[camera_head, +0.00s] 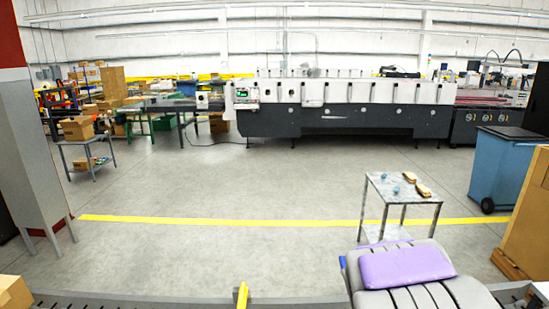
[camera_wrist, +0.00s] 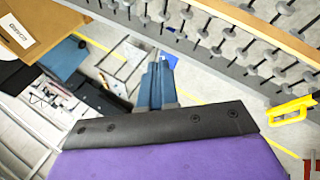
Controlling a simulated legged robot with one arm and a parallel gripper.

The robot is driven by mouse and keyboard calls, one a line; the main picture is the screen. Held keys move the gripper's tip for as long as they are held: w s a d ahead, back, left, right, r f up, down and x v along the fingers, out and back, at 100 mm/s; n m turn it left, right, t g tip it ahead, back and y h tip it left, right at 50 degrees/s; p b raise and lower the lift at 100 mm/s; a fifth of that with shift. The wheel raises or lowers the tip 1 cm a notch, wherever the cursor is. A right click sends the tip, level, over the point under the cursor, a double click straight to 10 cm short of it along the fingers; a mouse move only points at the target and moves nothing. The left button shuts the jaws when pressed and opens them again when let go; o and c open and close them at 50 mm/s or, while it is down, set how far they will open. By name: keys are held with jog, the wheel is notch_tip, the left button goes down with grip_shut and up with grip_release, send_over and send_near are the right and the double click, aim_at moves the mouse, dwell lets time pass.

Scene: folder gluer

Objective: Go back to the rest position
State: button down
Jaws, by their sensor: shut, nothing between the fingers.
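My gripper (camera_wrist: 158,72) shows in the wrist view as two blue-grey fingers close together, beyond a black plate and a purple housing. It is shut with nothing between the fingers. Its fingers point away over the grey floor. In the head view, my own grey and purple arm parts fill the lower right, and the fingers cannot be made out there.
A small metal table (camera_head: 394,187) holds blue and brown items. A blue wheeled bin (camera_head: 497,170) and a cardboard box (camera_head: 530,225) stand at right. A roller conveyor (camera_wrist: 225,45) with a yellow part (camera_wrist: 290,112) lies close by.

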jog(key=s+a+f+m+g+y+b, duration=0.1)
jog(key=s+a, duration=0.4)
jog(key=s, duration=0.6)
jog(key=s+a+f+m+g+y+b, duration=0.1)
jog(key=s+a, duration=0.4)
jog(key=s, duration=0.6)
jog(key=s+a+f+m+g+y+b, duration=0.1)
jog(key=s+a+g+b, duration=0.3)
jog(key=s, duration=0.7)
jog(key=shift+a+f+m+g+y, duration=0.15)
jog(key=shift+a+m+g+y, duration=0.15)
jog(key=shift+a+m+y, duration=0.55)
jog(key=shift+d, duration=0.15)
